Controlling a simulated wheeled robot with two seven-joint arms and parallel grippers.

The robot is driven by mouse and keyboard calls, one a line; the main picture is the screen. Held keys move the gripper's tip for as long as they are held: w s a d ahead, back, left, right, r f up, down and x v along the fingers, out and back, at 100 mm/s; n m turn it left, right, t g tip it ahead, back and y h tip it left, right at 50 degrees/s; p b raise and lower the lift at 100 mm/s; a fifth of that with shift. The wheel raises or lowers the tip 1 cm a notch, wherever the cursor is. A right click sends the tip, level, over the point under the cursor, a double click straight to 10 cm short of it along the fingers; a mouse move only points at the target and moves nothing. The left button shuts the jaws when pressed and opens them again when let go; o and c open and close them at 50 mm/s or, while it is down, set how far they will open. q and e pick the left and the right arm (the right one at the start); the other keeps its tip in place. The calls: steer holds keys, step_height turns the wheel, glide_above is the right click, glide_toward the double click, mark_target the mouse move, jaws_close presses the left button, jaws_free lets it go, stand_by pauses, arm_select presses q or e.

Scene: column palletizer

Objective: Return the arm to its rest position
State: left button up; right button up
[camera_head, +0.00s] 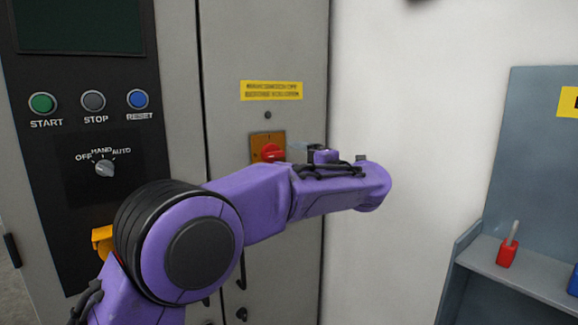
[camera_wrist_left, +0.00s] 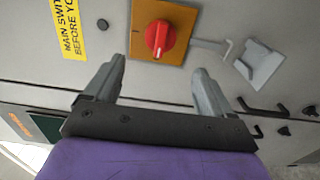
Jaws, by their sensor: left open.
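My left arm (camera_head: 265,205) is purple and reaches across the front of the grey cabinet in the head view, bent at a large round joint. Its gripper is mostly hidden there behind the forearm. In the left wrist view my left gripper (camera_wrist_left: 159,68) is open, with nothing between its two grey fingers. It faces the red rotary switch (camera_wrist_left: 158,39) on its orange plate, which lies just beyond the fingertips, apart from them as far as I can tell. The switch (camera_head: 270,152) is partly covered by my arm in the head view. My right gripper is not in view.
The cabinet's black panel (camera_head: 80,75) carries start, stop and reset buttons and a selector knob (camera_head: 105,168). A metal hasp (camera_wrist_left: 262,64) and dark hooks (camera_wrist_left: 262,108) stick out near the switch. A blue-grey shelf (camera_head: 520,283) holding a red padlock (camera_head: 507,254) stands right.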

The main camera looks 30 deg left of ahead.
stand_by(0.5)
arm_select(q)
step_height(320, 180, down, 25)
steer(key=w+d+m+t+h, duration=0.1)
steer(key=d+m+t+h, duration=0.2)
steer(key=m+t+h, duration=0.8)
steer(key=s+f+m+g+y, duration=0.1)
steer(key=s+f+m+g, duration=0.25)
steer(key=f, duration=0.35)
steer(key=s+f+m+g, duration=0.2)
steer(key=s+f+m, duration=0.1)
steer(key=f+m, duration=0.3)
steer(key=s+f+m+g+h, duration=0.3)
steer(key=s+f+g, duration=0.1)
steer(key=s+f, duration=1.25)
steer(key=s+f+g, duration=0.2)
steer(key=s+f, duration=0.1)
steer(key=s, duration=0.7)
steer(key=s+f+m+g, duration=0.1)
steer(key=s+f+g, duration=0.2)
steer(key=s, duration=0.7)
steer(key=shift+s+a+f, duration=0.35)
steer(key=shift+f, duration=0.2)
